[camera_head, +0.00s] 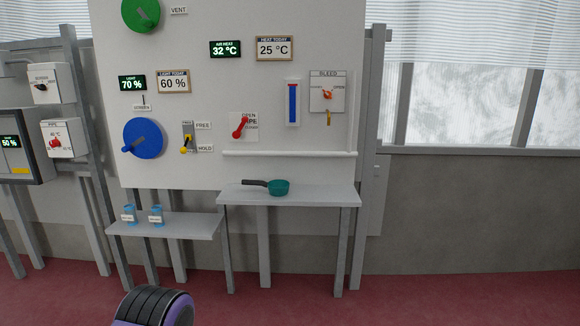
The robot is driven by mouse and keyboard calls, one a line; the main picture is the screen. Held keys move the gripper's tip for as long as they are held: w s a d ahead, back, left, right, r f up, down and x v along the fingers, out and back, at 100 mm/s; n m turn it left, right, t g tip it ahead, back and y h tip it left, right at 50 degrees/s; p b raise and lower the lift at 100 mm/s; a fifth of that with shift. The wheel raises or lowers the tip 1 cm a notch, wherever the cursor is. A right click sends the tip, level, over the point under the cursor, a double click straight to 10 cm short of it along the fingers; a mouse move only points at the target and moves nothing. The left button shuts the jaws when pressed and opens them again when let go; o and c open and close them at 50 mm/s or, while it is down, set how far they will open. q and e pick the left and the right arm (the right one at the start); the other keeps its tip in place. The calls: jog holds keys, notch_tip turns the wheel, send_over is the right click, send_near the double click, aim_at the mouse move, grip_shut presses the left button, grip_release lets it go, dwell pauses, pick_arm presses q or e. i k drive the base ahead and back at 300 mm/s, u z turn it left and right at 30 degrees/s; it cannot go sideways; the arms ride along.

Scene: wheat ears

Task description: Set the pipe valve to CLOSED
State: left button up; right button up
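The pipe valve, a red lever (240,127), is on a small white plate (236,117) low on the middle of the white panel. The plate has small words beside the lever that seem to read OPEN at the top, PIPE in the middle and CLOSED below. The lever slants, with its upper end up and right near OPEN and its rounded lower end at lower left. Neither gripper is in view, and nothing touches the lever.
A white rail (290,154) runs below the valve, above a grey shelf (310,196) with a green pan (279,188). A lower shelf (190,228) holds two blue jars. A blue wheel (143,138) and a yellow-tipped lever (187,141) are left of the valve.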

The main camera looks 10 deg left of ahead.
aim_at(237, 135)
jog(key=u, duration=1.35)
jog(key=i, duration=2.95)
jog(key=z, duration=1.65)
